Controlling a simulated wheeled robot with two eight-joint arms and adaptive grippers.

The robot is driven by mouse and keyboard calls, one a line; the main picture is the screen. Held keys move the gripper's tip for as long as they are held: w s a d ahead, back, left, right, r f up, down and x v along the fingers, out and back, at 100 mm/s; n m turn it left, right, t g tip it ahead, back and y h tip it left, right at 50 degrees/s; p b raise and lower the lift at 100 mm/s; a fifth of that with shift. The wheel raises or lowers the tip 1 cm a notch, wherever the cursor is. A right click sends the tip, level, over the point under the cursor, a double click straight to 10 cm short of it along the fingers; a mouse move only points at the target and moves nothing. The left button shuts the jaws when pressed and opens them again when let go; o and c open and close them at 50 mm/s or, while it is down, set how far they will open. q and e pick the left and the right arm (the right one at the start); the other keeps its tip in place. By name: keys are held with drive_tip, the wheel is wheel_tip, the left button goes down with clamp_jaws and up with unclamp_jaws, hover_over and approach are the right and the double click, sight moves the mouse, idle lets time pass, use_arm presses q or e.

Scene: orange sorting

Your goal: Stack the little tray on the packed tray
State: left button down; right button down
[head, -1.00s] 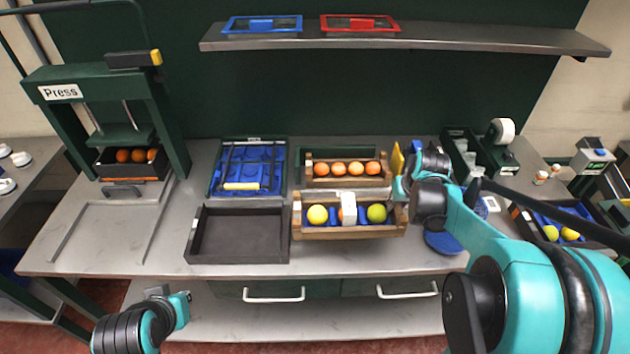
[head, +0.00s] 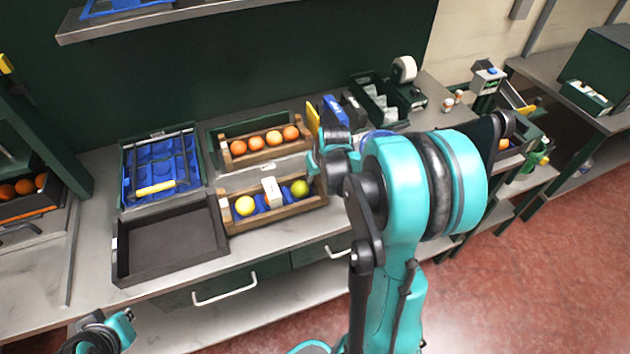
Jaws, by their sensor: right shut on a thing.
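I cannot tell whether this tray touches the table. My left gripper (head: 121,328) is low at the bottom left, away from the trays; its fingers are not clear.
A blue-lined crate (head: 123,175) with a yellow-handled tool and an empty dark tray (head: 118,262) stand left of the wooden trays. A dark bin (head: 362,88) and tape dispenser (head: 405,70) stand back right. A shelf (head: 160,18) hangs above.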

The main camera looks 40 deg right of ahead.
drive_tip(key=shift+w+f, duration=0.15)
drive_tip(key=shift+f, duration=0.6)
drive_tip(key=shift+r, duration=0.1)
drive_tip(key=c, duration=1.4)
unclamp_jaws()
drive_tip(key=shift+o, duration=0.2)
